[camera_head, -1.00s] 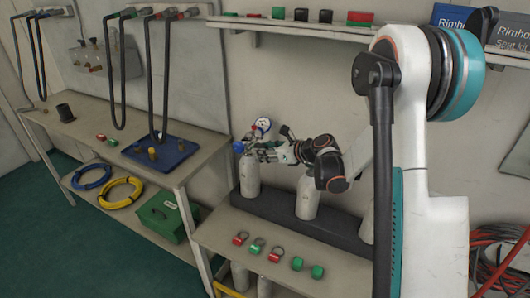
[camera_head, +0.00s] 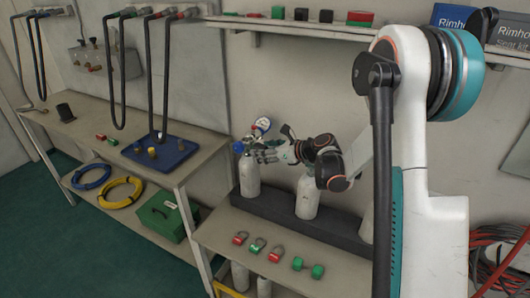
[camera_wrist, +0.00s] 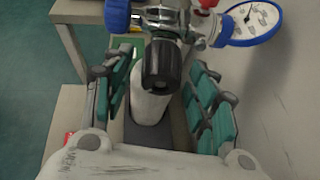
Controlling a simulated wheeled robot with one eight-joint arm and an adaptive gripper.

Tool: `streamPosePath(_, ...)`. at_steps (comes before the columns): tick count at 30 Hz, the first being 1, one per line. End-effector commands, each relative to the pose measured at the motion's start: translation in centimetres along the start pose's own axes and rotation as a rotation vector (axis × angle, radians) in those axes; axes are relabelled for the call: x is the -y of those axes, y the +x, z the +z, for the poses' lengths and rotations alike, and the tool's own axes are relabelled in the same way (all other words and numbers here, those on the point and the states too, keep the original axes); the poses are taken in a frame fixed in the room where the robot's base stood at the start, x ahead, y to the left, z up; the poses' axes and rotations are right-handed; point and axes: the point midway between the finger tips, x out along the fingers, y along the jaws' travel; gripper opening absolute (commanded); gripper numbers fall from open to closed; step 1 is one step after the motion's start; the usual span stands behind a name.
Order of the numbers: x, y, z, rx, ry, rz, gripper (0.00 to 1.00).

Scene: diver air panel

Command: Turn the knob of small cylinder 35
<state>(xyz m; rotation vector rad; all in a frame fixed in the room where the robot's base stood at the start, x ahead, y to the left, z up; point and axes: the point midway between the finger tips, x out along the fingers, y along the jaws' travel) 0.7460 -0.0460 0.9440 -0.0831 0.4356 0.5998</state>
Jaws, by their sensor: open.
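A pale small cylinder (camera_head: 249,177) stands at the left end of a dark rack; I cannot read a number on it. Its valve carries a blue knob (camera_head: 239,147) on the left and a blue-rimmed gauge (camera_head: 261,126) above. In the wrist view, a ribbed black knob (camera_wrist: 163,66) faces me from the metal valve, with the blue knob (camera_wrist: 117,15) at upper left and the gauge (camera_wrist: 252,22) at upper right. My gripper (camera_head: 264,153) is beside the valve. Its teal-padded fingers (camera_wrist: 163,84) are open on both sides of the black knob, with gaps visible.
Another pale cylinder (camera_head: 307,198) stands to the right in the dark rack (camera_head: 278,215), and a further one is partly hidden by my arm. Red and green fittings (camera_head: 257,245) lie on the shelf in front. The wall is close behind the valve.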

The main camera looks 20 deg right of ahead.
Motion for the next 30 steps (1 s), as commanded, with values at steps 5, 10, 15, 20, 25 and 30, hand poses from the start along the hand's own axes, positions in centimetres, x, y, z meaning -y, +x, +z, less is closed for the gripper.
streamPosePath(5,-0.1,-0.5,1.0,0.0,0.0,0.0,0.53)
streamPosePath(10,-0.2,-1.6,3.5,0.0,0.0,0.0,0.53)
streamPosePath(15,-0.3,-2.9,6.3,0.0,0.0,0.0,0.53)
streamPosePath(20,-0.5,-3.8,8.2,0.0,0.0,0.0,0.53)
streamPosePath(25,-0.5,-4.2,9.0,0.0,0.0,0.0,0.53)
streamPosePath(30,-0.5,-4.2,9.1,0.0,0.0,0.0,0.53)
